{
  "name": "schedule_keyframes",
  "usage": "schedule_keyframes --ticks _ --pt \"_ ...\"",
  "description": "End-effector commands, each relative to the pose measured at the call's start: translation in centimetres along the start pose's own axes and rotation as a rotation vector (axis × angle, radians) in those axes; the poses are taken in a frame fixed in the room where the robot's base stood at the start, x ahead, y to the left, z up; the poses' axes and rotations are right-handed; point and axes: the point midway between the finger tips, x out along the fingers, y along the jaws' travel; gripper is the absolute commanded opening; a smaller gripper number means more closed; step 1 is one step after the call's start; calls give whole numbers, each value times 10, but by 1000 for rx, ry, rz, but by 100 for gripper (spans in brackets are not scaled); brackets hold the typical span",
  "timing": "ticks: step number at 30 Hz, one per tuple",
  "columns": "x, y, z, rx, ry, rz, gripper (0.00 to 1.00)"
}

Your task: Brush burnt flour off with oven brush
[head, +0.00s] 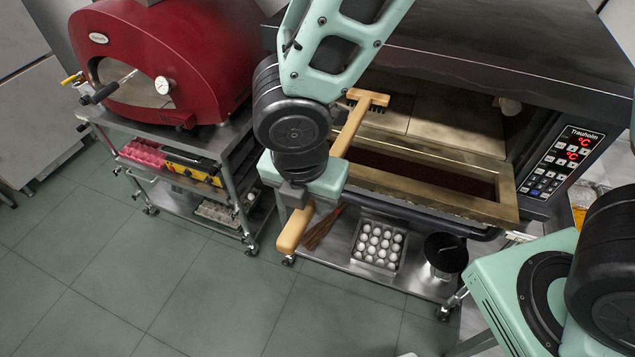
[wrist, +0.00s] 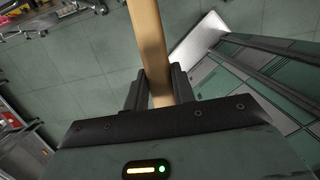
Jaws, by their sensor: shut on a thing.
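The oven brush (head: 349,128) has a pale wooden handle and a crosswise head with dark bristles. My gripper (head: 296,196) is shut on its handle, in front of the right oven. The brush head lies over the oven's mouth, by the pale stone floor (head: 455,126); I cannot tell whether the bristles touch it. In the wrist view the brush handle (wrist: 148,40) runs between the two dark fingers (wrist: 157,92). The right oven's door (head: 430,190) is folded down, with a dark window in a brass-coloured frame. I cannot make out burnt flour on the stone.
A red dome oven (head: 205,50) stands on a cart at the left. Below the right oven, a shelf holds a tray of white eggs (head: 378,246) and a black pot (head: 445,254). A control panel (head: 561,160) is at the oven's right. The tiled floor at front left is clear.

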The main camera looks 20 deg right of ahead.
Motion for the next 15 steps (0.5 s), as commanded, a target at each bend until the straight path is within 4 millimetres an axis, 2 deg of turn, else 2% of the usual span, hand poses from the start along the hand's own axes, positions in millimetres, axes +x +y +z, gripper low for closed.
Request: schedule_keyframes --ticks 15 --pt "-12 0 -69 -5 -1 2 0"
